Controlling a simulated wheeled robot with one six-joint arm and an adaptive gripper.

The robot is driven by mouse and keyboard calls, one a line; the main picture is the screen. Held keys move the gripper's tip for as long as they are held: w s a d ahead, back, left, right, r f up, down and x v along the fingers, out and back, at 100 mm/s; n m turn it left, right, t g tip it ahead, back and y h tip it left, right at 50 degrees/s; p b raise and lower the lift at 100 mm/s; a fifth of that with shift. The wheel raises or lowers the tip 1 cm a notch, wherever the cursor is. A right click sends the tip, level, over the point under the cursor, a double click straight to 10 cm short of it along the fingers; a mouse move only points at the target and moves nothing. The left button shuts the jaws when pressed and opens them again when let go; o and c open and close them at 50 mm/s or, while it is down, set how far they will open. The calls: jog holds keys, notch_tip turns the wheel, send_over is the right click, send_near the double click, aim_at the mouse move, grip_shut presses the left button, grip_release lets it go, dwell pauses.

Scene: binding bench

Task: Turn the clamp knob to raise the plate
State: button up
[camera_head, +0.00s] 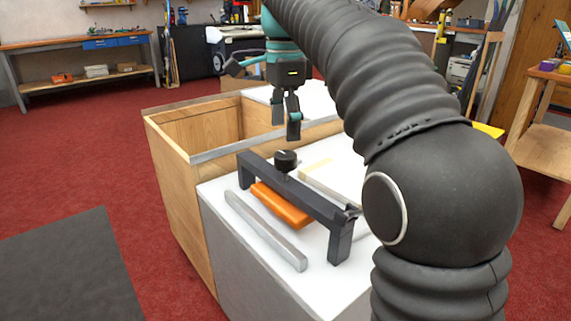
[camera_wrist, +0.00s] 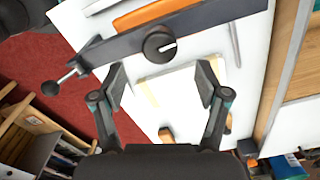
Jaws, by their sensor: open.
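The black clamp knob (camera_head: 285,160) stands on top of the middle of a dark crossbar frame (camera_head: 318,206) on the white bench. It also shows in the wrist view (camera_wrist: 159,46), with a white mark on its face. An orange plate (camera_head: 280,206) lies under the crossbar, and part of it shows in the wrist view (camera_wrist: 150,14). My gripper (camera_head: 286,119) is open and empty above the knob and a little behind it. In the wrist view its two fingers (camera_wrist: 161,85) are spread apart, with the knob beyond the tips. The plate's underside is hidden.
A grey bar (camera_head: 265,230) lies on the white bench top (camera_head: 225,198) in front of the frame. A pale block (camera_head: 325,185) lies behind the crossbar. An open wooden bin (camera_head: 165,137) adjoins the bench. A handle with a ball end (camera_wrist: 62,83) sticks out from the crossbar's end.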

aim_at(285, 154)
notch_tip(285, 154, down, 7)
jog(key=shift+b, duration=1)
jog(key=c, duration=1.1)
